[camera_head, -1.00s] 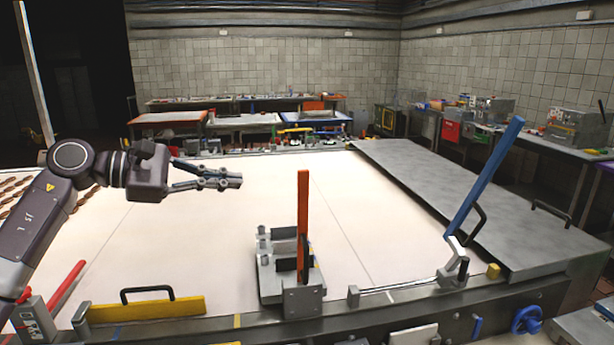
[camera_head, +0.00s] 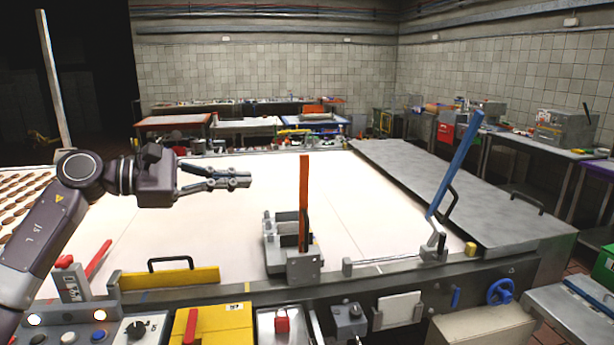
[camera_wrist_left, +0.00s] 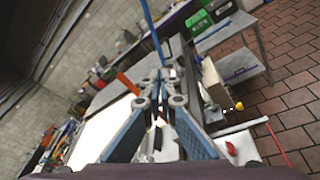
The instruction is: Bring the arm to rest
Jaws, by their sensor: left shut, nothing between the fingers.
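My left gripper (camera_head: 240,179) is raised over the left part of the white conveyor surface (camera_head: 200,235). Its fingers are shut and empty, and they point right. My left arm comes in from the left edge of the head view. In the left wrist view the gripper's fingers (camera_wrist_left: 158,85) come together at the tips with nothing between them. My right gripper is not in view.
An orange upright lever (camera_head: 304,195) and a blue slanted lever (camera_head: 455,165) stand along the near edge. A yellow bar with a black handle (camera_head: 170,277) lies at the front left. Round biscuits (camera_head: 18,200) are at the far left. A grey metal cover (camera_head: 440,190) is on the right.

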